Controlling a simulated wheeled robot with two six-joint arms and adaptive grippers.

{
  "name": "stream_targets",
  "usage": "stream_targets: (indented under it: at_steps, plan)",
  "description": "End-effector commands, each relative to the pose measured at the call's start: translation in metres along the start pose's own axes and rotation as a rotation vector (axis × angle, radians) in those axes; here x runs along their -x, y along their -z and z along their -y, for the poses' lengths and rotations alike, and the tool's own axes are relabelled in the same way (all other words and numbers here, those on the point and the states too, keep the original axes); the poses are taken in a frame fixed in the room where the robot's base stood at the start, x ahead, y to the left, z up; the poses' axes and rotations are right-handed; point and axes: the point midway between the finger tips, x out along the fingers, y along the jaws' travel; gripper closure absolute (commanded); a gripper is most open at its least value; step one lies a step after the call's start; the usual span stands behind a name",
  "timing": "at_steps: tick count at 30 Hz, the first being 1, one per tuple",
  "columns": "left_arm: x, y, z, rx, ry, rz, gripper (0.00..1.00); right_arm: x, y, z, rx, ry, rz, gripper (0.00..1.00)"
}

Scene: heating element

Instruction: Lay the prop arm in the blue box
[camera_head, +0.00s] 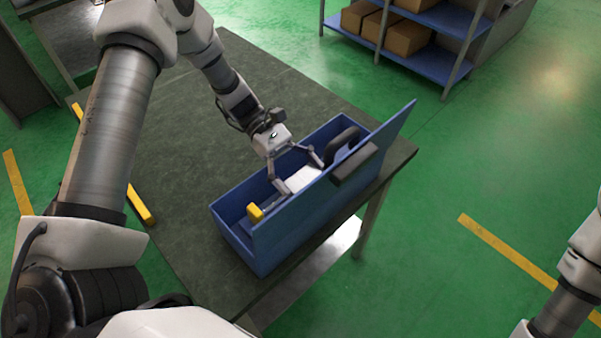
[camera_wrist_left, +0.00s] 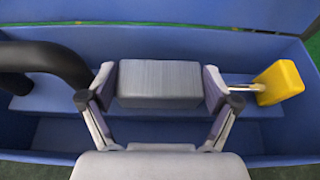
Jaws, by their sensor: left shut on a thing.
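The blue box (camera_head: 300,228) stands on the table, with its long side facing the lower right. My left gripper (camera_head: 297,170) reaches down into it and is shut on a light grey block (camera_head: 303,179). In the left wrist view, the fingertips (camera_wrist_left: 161,88) press on both ends of the grey block (camera_wrist_left: 160,78). A thin rod runs from beside the right finger to a yellow end piece (camera_wrist_left: 279,82); this yellow piece (camera_head: 254,212) is at the box's left end. The block, rod and yellow piece look like the prop arm. Whether it touches the box floor is unclear.
A black curved part (camera_wrist_left: 45,62) is in the box, at its right end in the head view (camera_head: 341,145). A dark block (camera_head: 355,164) overlaps the box's near wall. The table (camera_head: 180,200) is clear left of the box. Shelves with cartons (camera_head: 405,37) stand behind.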

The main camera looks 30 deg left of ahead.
Motion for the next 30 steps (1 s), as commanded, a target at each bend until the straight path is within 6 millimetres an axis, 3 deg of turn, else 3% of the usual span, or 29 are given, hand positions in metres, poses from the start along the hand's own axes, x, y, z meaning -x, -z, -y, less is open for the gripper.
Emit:
stream_targets:
  at_steps: [7, 8, 9, 19, 23, 26, 30]
  plan:
    - [-0.002, 0.004, 0.0, -0.001, 0.0, 0.001, 0.81, -0.003, 0.0, 0.0, 0.0, 0.0, 0.0, 0.38]
    - [-0.002, 0.004, 0.0, 0.0, 0.0, 0.0, 0.08, -0.003, 0.0, 0.0, 0.0, 0.0, 0.0, 0.38]
    - [-0.002, 0.004, 0.0, 0.001, 0.0, 0.0, 0.0, -0.003, 0.0, 0.0, 0.0, 0.0, 0.0, 0.38]
    - [-0.001, 0.003, 0.0, 0.0, 0.0, 0.0, 0.0, -0.002, 0.0, 0.0, 0.0, 0.0, 0.0, 0.38]
    - [0.005, -0.011, 0.0, -0.001, -0.001, 0.0, 0.0, 0.009, 0.0, 0.0, 0.0, 0.0, 0.0, 0.38]
    - [0.021, -0.005, -0.001, -0.003, -0.006, 0.001, 0.0, 0.0, 0.0, 0.0, 0.0, 0.0, -0.001, 0.38]
    - [0.06, -0.004, -0.001, -0.004, -0.007, -0.001, 0.0, -0.007, 0.0, 0.0, 0.0, 0.0, 0.0, 0.38]
